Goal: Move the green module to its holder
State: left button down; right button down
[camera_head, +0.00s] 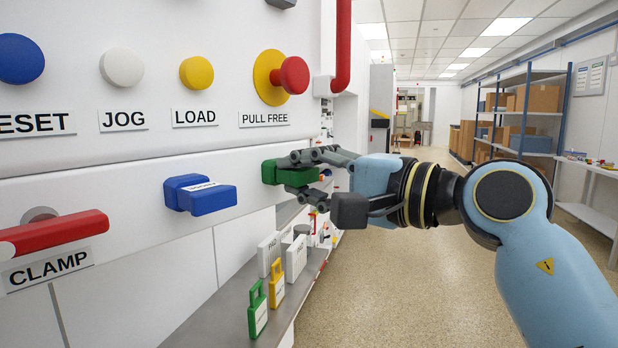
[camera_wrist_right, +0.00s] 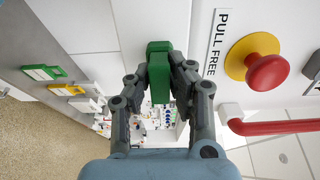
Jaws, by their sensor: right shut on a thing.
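The green module (camera_head: 270,172) is at the white panel face, under the PULL FREE label and to the right of the blue module (camera_head: 208,194). My right gripper (camera_head: 297,174) reaches in from the right and is shut on it. In the right wrist view the green module (camera_wrist_right: 159,66) is pinched between the two fingertips of my right gripper (camera_wrist_right: 160,75). Whether it still touches the panel is hard to tell. Its holder cannot be made out for certain. My left gripper is out of view.
A red-and-yellow knob (camera_head: 290,75) and a red rail (camera_head: 343,45) are above my right gripper. A red CLAMP handle (camera_head: 60,234) sticks out at left. A grey ledge (camera_head: 212,322) below carries green (camera_head: 257,312), yellow (camera_head: 276,286) and white tags. Open floor lies right.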

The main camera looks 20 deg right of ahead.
jog(key=shift+w, duration=0.1)
jog(key=c, duration=1.1)
grip_release()
jog(key=shift+c, duration=0.2)
jog(key=v, duration=1.2)
jog(key=shift+a, duration=0.1)
